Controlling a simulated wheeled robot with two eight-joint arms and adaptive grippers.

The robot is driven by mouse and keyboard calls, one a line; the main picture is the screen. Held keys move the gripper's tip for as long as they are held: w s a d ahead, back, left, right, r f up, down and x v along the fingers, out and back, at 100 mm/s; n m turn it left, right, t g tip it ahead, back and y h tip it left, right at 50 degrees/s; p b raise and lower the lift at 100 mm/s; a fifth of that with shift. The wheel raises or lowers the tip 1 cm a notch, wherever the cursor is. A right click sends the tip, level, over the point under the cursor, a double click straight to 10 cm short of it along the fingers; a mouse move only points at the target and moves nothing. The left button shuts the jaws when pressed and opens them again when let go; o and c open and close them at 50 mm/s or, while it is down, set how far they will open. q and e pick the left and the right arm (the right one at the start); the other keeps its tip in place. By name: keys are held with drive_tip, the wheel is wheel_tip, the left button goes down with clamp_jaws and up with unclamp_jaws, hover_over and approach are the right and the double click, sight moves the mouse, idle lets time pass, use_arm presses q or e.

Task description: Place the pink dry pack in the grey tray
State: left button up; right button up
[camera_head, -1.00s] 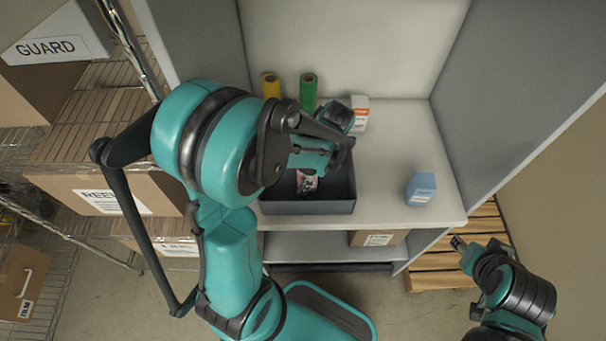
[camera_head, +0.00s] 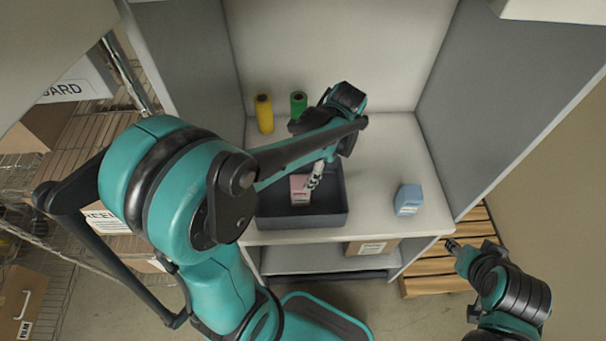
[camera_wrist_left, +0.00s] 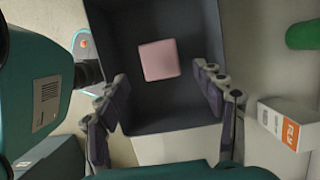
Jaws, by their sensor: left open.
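The pink dry pack (camera_head: 299,188) lies inside the grey tray (camera_head: 300,222) on the shelf top. In the left wrist view the pack (camera_wrist_left: 159,60) rests on the floor of the tray (camera_wrist_left: 175,125), away from its walls. My left gripper (camera_head: 314,178) is just to the right of the pack in the head view, over the tray. In the left wrist view its two fingers (camera_wrist_left: 160,95) are spread wide with nothing between them, apart from the pack. My right gripper (camera_head: 453,245) is at the lower right, clear of the shelf; its jaws are too small to read.
An orange and white box (camera_wrist_left: 288,122) shows beside the tray in the wrist view. Side panels enclose the shelf.

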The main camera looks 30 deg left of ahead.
use_arm(q)
drive_tip(key=shift+s+d+r+n+t, duration=0.2)
drive_tip(key=shift+r+n+t, duration=0.1)
drive_tip(key=shift+r, duration=0.35)
drive_tip(key=s+d+r+n+t+h, duration=0.3)
drive_tip(key=n+t, duration=0.5)
drive_tip(key=n, duration=0.3)
drive_tip(key=shift+s+d+r, duration=0.7)
drive_tip(key=shift+s+r, duration=0.1)
drive_tip(key=shift+s, duration=0.45)
